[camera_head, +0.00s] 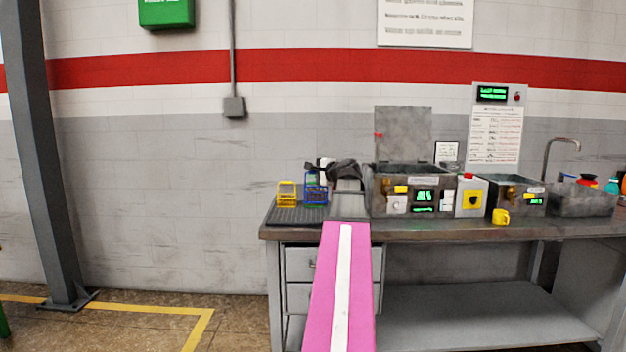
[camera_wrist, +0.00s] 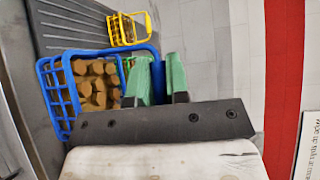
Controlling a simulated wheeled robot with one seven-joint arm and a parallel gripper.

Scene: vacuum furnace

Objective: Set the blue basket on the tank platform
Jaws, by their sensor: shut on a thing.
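The blue basket (camera_head: 316,196) is at the left end of the bench, by the dark ribbed mat (camera_head: 292,216). In the wrist view the blue basket (camera_wrist: 66,108) holds several brown cylindrical parts. My gripper (camera_wrist: 160,82) has green fingertips at the basket's right side and is shut on the basket. The exact grip spot is partly hidden by the fingers. I cannot tell whether the basket touches the mat. A grey metal tank (camera_head: 380,196) with its lid (camera_head: 403,136) raised stands to the right. Its platform cannot be made out.
A yellow basket (camera_head: 287,194) stands left of the blue one, also in the wrist view (camera_wrist: 128,29). My pink arm covers the bench front.

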